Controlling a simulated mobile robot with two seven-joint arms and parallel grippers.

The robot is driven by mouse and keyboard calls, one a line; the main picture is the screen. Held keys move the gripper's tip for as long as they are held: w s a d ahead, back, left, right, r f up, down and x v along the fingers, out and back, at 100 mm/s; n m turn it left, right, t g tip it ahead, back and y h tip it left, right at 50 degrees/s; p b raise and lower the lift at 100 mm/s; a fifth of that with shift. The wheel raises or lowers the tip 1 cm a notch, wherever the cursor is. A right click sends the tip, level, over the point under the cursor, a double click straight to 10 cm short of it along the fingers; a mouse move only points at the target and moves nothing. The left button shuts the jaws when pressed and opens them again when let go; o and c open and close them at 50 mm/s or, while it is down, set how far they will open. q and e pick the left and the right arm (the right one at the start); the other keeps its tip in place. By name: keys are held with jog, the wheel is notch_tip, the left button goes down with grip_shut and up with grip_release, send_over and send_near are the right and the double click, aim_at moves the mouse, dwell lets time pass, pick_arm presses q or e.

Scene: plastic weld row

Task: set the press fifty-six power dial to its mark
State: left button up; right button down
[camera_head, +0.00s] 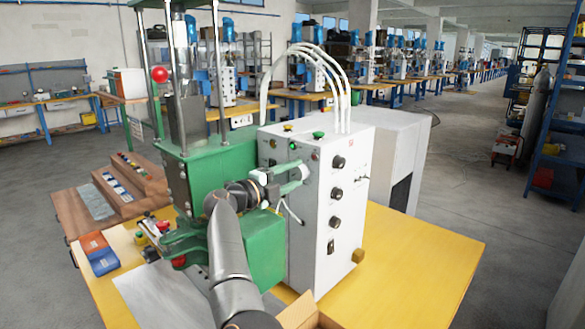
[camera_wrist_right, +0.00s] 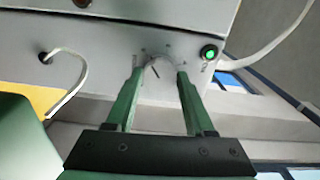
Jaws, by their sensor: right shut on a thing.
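The press control cabinet (camera_head: 308,238) is a white upright box beside the green press. My right gripper (camera_head: 303,173) reaches its left-hand face with two green fingers. In the right wrist view the right gripper (camera_wrist_right: 158,72) is shut on a pale grey round dial (camera_wrist_right: 157,67), one finger on each side. A dark pointer line shows on the dial, and small scale marks surround it on the panel. The marks are too small to read. My left gripper is not in view.
A lit green button (camera_wrist_right: 209,52) sits right of the dial. A white cable (camera_wrist_right: 76,90) loops from the panel at the left. The green press (camera_head: 208,170) stands close beside my arm. The yellow table (camera_head: 420,255) is clear at the right.

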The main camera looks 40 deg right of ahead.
jog(key=shift+n, duration=0.7)
jog(key=shift+c, duration=1.4)
grip_release()
jog(key=a, duration=0.3)
jog(key=a+b, duration=0.1)
jog(key=a, duration=0.2)
jog(key=a+b, duration=0.1)
jog(key=a, duration=0.3)
jog(key=shift+s, duration=0.4)
jog(key=shift+s+a, duration=0.15)
jog(key=shift+a, duration=1.1)
